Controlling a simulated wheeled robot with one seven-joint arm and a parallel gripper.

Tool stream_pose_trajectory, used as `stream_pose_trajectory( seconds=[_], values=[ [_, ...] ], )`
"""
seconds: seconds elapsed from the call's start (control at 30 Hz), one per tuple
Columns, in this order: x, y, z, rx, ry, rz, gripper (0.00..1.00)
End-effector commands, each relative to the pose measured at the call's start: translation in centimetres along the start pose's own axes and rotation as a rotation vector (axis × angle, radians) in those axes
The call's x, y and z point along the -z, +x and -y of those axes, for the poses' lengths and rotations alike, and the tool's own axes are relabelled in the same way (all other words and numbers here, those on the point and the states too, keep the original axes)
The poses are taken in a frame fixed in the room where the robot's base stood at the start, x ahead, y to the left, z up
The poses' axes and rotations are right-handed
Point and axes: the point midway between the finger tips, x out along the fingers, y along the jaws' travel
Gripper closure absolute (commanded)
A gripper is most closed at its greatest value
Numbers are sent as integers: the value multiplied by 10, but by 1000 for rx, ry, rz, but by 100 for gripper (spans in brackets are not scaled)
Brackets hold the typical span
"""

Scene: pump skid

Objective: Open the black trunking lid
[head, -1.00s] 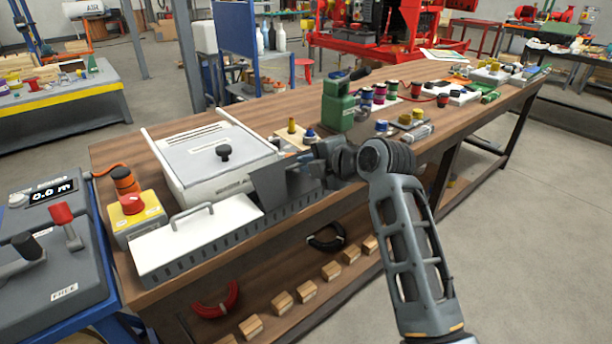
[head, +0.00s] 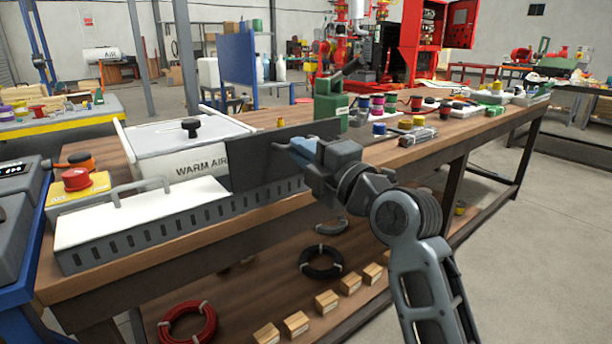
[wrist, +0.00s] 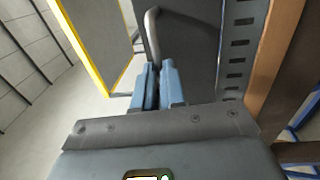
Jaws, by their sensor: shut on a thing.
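The black trunking lid (head: 255,158) stands raised, roughly upright, along the right part of the slotted grey trunking (head: 150,228) at the bench's front edge. My gripper (head: 292,147) is on the front side of the lid. In the wrist view my gripper's blue fingertips (wrist: 157,84) are closed on the lid's grey bar handle (wrist: 151,36), with the dark lid face (wrist: 192,42) beyond. In the head view the handle is hidden behind the fingers. The trunking's inside behind the lid is hidden.
A white lid (head: 130,215) with a handle covers the trunking's left part. The warm air box (head: 185,155) stands close behind. A red stop button on a yellow box (head: 77,182) is at left. The aisle floor at right is clear.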

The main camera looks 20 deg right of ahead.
Motion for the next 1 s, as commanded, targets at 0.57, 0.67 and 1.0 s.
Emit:
stream_pose_trajectory(
  seconds=[0.57, 0.67, 1.0],
  values=[
    [0, -22, 27, -147, -1, 3, 100],
    [-1, -24, 32, -142, 0, 4, 100],
    [0, -30, 43, -134, 2, 3, 100]
  ],
)
